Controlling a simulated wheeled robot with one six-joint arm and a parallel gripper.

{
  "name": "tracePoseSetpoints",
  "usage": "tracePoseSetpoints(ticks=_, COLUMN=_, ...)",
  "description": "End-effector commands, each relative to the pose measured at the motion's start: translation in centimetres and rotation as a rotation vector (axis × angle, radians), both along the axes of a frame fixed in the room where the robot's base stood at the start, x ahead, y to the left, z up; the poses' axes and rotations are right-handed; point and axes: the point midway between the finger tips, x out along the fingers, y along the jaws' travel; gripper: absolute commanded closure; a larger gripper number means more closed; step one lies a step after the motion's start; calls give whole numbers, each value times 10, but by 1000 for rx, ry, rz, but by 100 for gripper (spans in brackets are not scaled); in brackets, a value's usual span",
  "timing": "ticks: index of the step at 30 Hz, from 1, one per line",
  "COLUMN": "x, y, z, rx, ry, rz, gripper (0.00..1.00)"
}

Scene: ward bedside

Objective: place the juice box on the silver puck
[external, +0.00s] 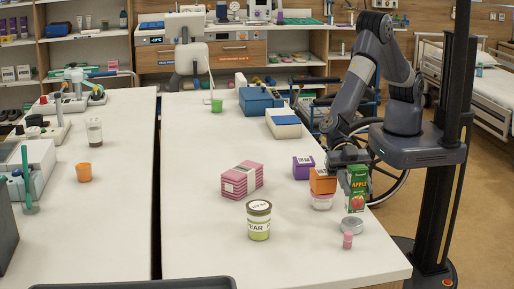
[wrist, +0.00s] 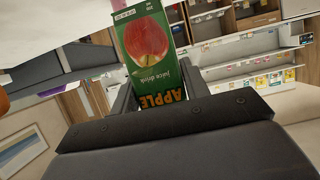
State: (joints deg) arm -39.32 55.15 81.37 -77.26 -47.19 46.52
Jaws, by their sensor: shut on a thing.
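The juice box (external: 357,192) is a green carton with an apple picture and the word APPLE. My gripper (external: 346,172) is shut on it near the right edge of the table. In the wrist view the box (wrist: 150,55) stands between the two fingers of my gripper (wrist: 152,90). The silver puck (external: 352,226) is a low, round grey disc on the table, just below the box in the external view. I cannot tell how large the gap between the box and the puck is.
A small pink bottle (external: 347,240) stands in front of the puck. A labelled jar (external: 258,220) and pink striped boxes (external: 242,179) are further left.

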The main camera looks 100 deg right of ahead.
Motion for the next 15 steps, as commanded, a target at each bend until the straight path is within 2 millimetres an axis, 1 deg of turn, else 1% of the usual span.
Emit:
tracePoseSetpoints(ticks=3, x=0, y=0, z=-18, rx=-2, ry=3, rz=-1, gripper=85)
tracePoseSetpoints(ticks=6, x=0, y=0, z=-29, rx=-1, ry=2, rz=-2, gripper=85)
tracePoseSetpoints(ticks=15, x=0, y=0, z=-32, rx=0, ry=1, rz=-1, gripper=85)
